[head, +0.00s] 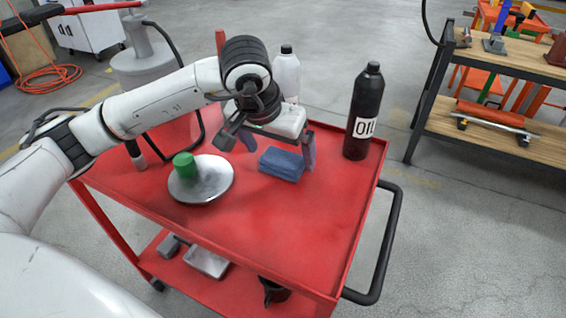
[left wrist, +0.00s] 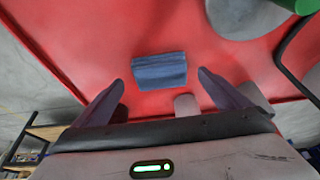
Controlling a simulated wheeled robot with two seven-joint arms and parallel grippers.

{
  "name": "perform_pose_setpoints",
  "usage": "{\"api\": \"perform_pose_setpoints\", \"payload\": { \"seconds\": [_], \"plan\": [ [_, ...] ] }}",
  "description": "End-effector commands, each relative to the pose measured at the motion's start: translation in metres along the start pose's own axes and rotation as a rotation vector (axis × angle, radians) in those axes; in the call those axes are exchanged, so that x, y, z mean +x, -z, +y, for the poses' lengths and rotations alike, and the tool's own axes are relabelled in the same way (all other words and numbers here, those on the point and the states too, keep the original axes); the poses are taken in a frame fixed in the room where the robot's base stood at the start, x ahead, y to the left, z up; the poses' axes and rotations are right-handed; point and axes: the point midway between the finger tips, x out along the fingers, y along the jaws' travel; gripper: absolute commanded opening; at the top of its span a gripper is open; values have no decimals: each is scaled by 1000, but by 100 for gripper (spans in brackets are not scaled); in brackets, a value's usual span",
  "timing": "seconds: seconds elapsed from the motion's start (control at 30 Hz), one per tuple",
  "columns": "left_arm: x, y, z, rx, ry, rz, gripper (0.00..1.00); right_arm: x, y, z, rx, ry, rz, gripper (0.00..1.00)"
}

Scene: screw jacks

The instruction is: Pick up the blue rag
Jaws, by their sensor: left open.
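The blue rag (head: 281,164) is a folded block lying on the red cart top (head: 270,225), right of the round metal plate. It also shows in the left wrist view (left wrist: 159,70), centred ahead of the fingers. My left gripper (head: 268,150) is open above and around the rag's far side, with its right finger close by the rag's right end. In the left wrist view my left gripper (left wrist: 160,88) has nothing between its fingers. I cannot tell whether a finger touches the rag. My right gripper is not in view.
A metal plate (head: 215,182) with a green cylinder (head: 184,165) on it lies left of the rag. A black oil bottle (head: 363,115) stands to the right and a pale bottle (head: 287,75) behind. A black handle (head: 385,255) edges the cart. The front right cart top is clear.

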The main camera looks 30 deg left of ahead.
Motion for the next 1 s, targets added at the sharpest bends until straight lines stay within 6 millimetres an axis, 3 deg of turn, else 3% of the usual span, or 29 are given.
{"api": "perform_pose_setpoints", "payload": {
  "seconds": [0.2, 0.47, 0.73, 1.0],
  "plan": [
    [29, -1, 0, -1, 1, -2, 96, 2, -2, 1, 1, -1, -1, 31],
    [31, -1, 0, 1, 0, 0, 96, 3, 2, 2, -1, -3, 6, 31],
    [31, -1, 0, 0, 0, 0, 52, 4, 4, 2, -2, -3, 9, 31],
    [28, 1, 0, 0, 0, 2, 52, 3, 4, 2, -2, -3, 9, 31]
  ]
}}
